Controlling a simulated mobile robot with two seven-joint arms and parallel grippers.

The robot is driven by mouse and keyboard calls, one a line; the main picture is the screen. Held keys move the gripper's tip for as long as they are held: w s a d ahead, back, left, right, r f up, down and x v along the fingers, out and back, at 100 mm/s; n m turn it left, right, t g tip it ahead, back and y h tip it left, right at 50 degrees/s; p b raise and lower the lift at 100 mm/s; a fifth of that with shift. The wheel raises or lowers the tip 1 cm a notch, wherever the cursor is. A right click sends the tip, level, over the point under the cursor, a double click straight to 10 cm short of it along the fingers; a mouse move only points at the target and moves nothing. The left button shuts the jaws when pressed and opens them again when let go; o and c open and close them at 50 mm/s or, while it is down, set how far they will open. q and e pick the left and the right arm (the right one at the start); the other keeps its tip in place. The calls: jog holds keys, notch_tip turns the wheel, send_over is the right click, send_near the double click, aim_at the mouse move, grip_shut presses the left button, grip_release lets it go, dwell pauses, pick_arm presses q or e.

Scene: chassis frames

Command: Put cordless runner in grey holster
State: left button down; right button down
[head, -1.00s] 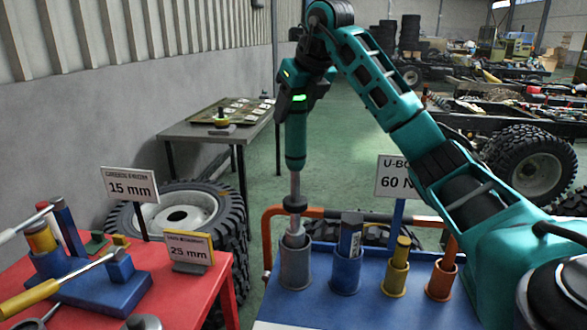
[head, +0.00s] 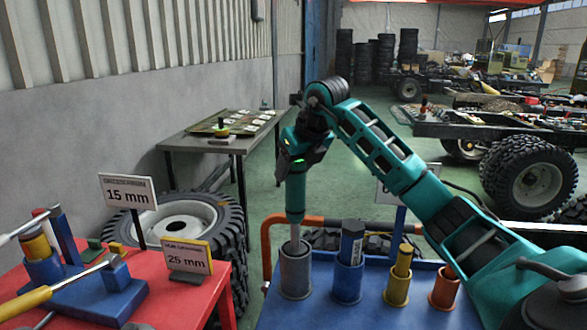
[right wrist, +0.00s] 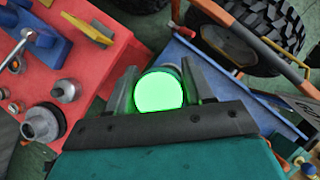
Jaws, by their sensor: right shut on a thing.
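The cordless runner (head: 295,192) has a teal, rod-like body and stands about upright above the grey holster (head: 295,277), at the left end of the blue table's row. Its lower end is down inside the holster's mouth and hidden there. My right gripper (head: 294,165) is shut on the runner's upper part. In the right wrist view the runner's bright green round end (right wrist: 159,91) sits between the two fingers. The grey holster is mostly hidden in that view. My left gripper is not in view.
On the blue table (head: 330,312), a blue holster (head: 347,282), a yellow one (head: 397,288) and an orange one (head: 443,289) stand to the right. An orange rail (head: 266,240) runs behind. A red table (head: 180,300) with tools and signs stands left.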

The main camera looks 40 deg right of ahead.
jog(key=shift+r, duration=0.15)
jog(key=shift+c, duration=2.2)
grip_release()
jog(key=shift+f, duration=0.25)
jog(key=shift+r, duration=0.2)
jog(key=shift+s+r, duration=0.2)
jog(key=shift+r, duration=0.1)
jog(key=v, duration=1.1)
jog(key=shift+p, duration=0.4)
jog(key=shift+a+r, duration=0.1)
jog(key=shift+a, duration=0.05)
jog(key=shift+s, duration=0.15)
